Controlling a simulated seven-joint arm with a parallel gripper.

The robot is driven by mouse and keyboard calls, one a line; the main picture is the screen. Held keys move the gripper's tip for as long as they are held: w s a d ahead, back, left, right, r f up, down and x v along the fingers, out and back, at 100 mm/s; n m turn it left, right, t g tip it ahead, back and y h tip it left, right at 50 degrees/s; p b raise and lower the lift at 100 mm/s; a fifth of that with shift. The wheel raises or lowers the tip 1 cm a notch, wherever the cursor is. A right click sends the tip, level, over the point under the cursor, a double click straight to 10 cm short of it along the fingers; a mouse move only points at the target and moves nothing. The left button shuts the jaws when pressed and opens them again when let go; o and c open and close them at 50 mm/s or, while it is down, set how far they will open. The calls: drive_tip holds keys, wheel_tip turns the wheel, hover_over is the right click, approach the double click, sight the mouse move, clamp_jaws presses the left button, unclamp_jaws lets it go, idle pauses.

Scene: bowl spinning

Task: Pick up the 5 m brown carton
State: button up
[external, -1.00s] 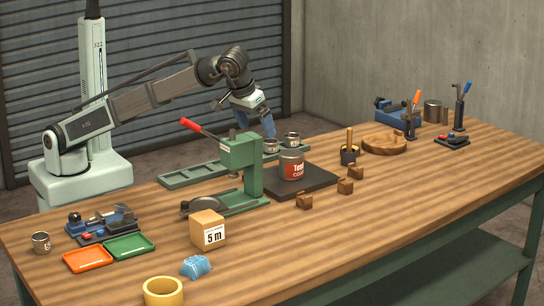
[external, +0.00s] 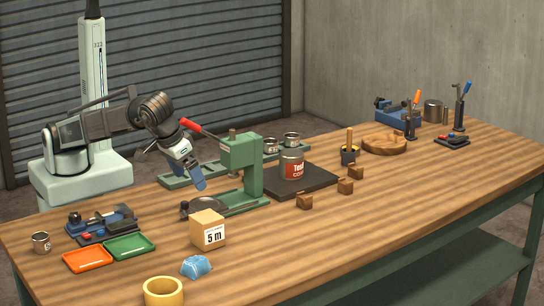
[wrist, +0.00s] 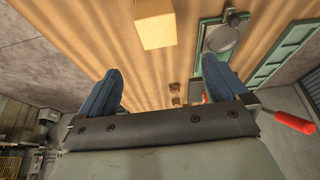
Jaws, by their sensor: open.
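The brown carton (external: 207,231) stands on the wooden table in the external view, its white "5 m" label facing the camera. It also shows in the wrist view (wrist: 155,24) at the top, beyond my fingertips. My gripper (external: 200,185) is in the air behind the carton, left of the green press, in the external view. In the wrist view my gripper (wrist: 165,75) has its two blue fingers wide apart with nothing between them. The carton is clear of the fingers.
The green press (external: 241,165) with a red handle stands right beside my gripper. An orange tray (external: 88,259), a green tray (external: 129,247), a blue crumpled item (external: 196,267) and a yellow ring (external: 163,291) lie around the carton. The table's right front is clear.

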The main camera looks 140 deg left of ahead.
sight(209, 227)
drive_tip(key=x, duration=0.6)
drive_tip(key=d+x, duration=0.1)
drive_tip(key=x, duration=1.1)
drive_tip(key=shift+w+d+f, duration=0.1)
drive_tip(key=shift+d+f, duration=0.15)
drive_tip(key=shift+f, duration=0.05)
drive_tip(key=shift+c, duration=0.4)
drive_tip(key=c, duration=1)
drive_tip(key=shift+r, duration=0.15)
